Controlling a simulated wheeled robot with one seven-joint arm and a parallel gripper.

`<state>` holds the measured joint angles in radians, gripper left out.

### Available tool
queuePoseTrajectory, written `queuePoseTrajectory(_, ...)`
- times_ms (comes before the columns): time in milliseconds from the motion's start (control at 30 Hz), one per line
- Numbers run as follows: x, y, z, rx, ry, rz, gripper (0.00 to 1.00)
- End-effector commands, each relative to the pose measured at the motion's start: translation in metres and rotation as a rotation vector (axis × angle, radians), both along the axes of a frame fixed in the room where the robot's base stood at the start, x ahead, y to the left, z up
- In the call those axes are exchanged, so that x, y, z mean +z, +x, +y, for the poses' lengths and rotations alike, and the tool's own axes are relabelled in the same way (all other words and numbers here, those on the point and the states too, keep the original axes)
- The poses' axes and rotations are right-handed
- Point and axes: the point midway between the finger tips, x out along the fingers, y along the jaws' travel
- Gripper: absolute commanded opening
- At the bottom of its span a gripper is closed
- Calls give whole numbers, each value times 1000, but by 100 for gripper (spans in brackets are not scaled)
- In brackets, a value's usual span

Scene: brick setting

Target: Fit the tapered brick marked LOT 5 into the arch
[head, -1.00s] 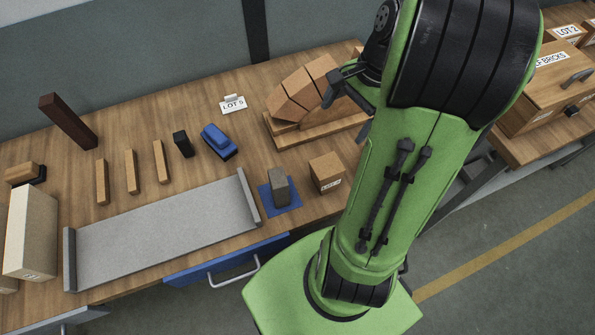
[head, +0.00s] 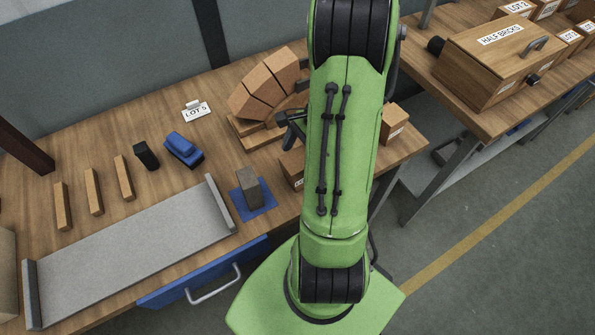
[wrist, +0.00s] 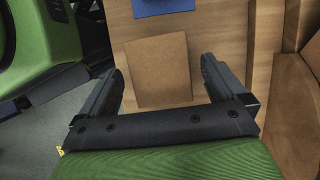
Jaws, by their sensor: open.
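My gripper (wrist: 163,68) is open. In the wrist view a tan brick (wrist: 155,72) shows between and beyond its fingers, with no visible finger contact. In the head view a labelled brick (head: 291,170), apparently the same one, is partly hidden behind my arm; its label is unreadable. The part-built brick arch (head: 262,92) stands on a wooden base at the back, partly covered by my arm. In the wrist view the arch (wrist: 303,110) is at the right. A LOT 5 card (head: 196,111) stands on the table left of the arch.
A grey block (head: 248,189) stands on a blue mat (head: 265,209). A blue tool (head: 184,147), a black block (head: 146,156) and thin wooden strips lie farther left. A grey tray (head: 130,245) lies in front. Another labelled brick (head: 395,124) is right of my arm.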

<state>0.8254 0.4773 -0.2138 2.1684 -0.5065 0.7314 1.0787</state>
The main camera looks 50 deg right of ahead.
Motion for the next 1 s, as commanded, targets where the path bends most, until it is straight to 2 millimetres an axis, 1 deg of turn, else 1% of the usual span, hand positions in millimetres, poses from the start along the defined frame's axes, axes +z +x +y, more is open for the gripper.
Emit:
queuePoseTrajectory(33,-13,1,4,1,2,1,98)
queuePoseTrajectory(100,-20,1,7,1,1,2,98)
queuePoseTrajectory(167,-23,2,8,1,0,1,98)
queuePoseTrajectory(333,-21,2,8,1,-1,0,98)
queuePoseTrajectory(367,-21,2,8,1,-1,0,96)
queuePoseTrajectory(700,-21,2,8,1,-1,-1,44)
queuePoseTrajectory(800,-21,2,8,1,-1,-1,31)
queuePoseTrajectory(1000,-19,2,8,1,-2,-2,31)
